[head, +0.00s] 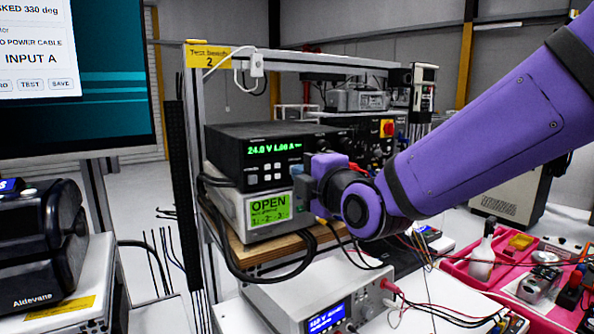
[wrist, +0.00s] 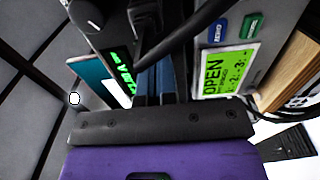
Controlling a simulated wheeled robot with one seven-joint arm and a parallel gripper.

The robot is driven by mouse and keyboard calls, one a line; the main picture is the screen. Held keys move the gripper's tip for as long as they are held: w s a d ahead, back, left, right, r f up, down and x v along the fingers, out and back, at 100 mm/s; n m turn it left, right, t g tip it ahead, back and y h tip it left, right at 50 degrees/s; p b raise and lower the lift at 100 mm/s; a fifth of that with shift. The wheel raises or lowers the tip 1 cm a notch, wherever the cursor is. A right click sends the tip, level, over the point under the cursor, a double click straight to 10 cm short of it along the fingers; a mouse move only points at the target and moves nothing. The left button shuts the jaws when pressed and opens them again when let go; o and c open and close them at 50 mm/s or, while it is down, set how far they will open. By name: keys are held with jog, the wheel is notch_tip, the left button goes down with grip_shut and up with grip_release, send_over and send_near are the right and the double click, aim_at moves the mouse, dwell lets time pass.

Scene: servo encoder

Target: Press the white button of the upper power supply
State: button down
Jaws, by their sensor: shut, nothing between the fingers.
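The upper power supply (head: 228,147) is a black box with a green readout of 24.0 V, and several small pale buttons (head: 265,173) sit below the readout. In the wrist view its dark front (wrist: 112,38) and green digits appear left of the fingers. I cannot single out the white button; part of the front's right side is behind my gripper. My gripper (head: 303,192) is shut and empty, close in front of the right side of the stacked units. Its fingers also show in the wrist view (wrist: 154,78); contact with the front cannot be told.
A grey unit (head: 228,206) with a green OPEN screen stands under the supply on a wooden shelf (head: 270,250). Black cables (head: 232,262) loop at its left and below. Another grey device (head: 285,295) with a blue display stands lower. A monitor (head: 110,120) is at left.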

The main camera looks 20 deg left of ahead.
jog(key=shift+w+a, duration=0.2)
jog(key=shift+a, duration=0.05)
dwell(0.4)
jog(key=shift+d, duration=0.1)
jog(key=shift+v, duration=0.95)
jog(key=v, duration=0.7)
jog(key=shift+s, duration=0.25)
jog(key=shift+d, duration=0.2)
dwell(0.5)
